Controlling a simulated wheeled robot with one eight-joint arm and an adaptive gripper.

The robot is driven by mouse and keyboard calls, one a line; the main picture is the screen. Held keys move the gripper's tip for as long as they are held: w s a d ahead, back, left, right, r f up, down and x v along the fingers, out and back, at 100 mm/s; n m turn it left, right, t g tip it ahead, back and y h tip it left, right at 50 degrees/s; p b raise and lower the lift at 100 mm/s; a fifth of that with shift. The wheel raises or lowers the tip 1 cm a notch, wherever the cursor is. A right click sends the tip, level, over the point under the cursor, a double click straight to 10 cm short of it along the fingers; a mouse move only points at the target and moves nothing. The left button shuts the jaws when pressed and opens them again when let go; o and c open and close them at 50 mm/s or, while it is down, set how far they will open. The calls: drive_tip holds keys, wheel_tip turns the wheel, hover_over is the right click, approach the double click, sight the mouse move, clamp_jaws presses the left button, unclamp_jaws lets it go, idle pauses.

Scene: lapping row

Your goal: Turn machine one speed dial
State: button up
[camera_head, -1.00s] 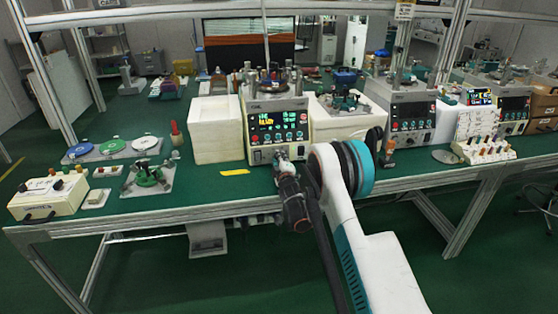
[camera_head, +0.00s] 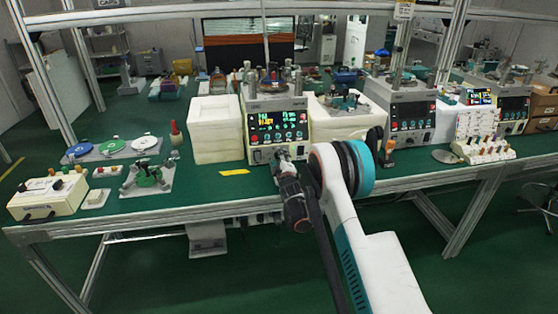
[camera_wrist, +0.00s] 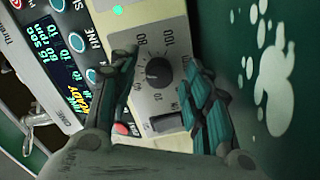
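The speed dial (camera_wrist: 158,71) is a round black knob on a pale panel with a printed scale, in the middle of the wrist view. My gripper (camera_wrist: 161,60) is open, with one teal-padded finger on each side of the dial. A gap shows between the knob and each finger; the depth of the fingertips is hard to tell. The machine (camera_head: 277,125) stands at the middle of the bench in the head view, its display lit. My gripper (camera_head: 281,157) is at its lower front there and hides the dial.
A black rocker switch (camera_wrist: 166,122) sits beside the dial, near the right finger. White blocks (camera_head: 215,128) stand left of the machine. A yellow strip (camera_head: 235,172) lies on the green bench in front. A second machine (camera_head: 409,112) stands to the right.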

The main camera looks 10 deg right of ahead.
drive_tip(key=s, duration=1.2)
drive_tip(key=shift+a+r, duration=0.15)
drive_tip(key=shift+r, duration=0.25)
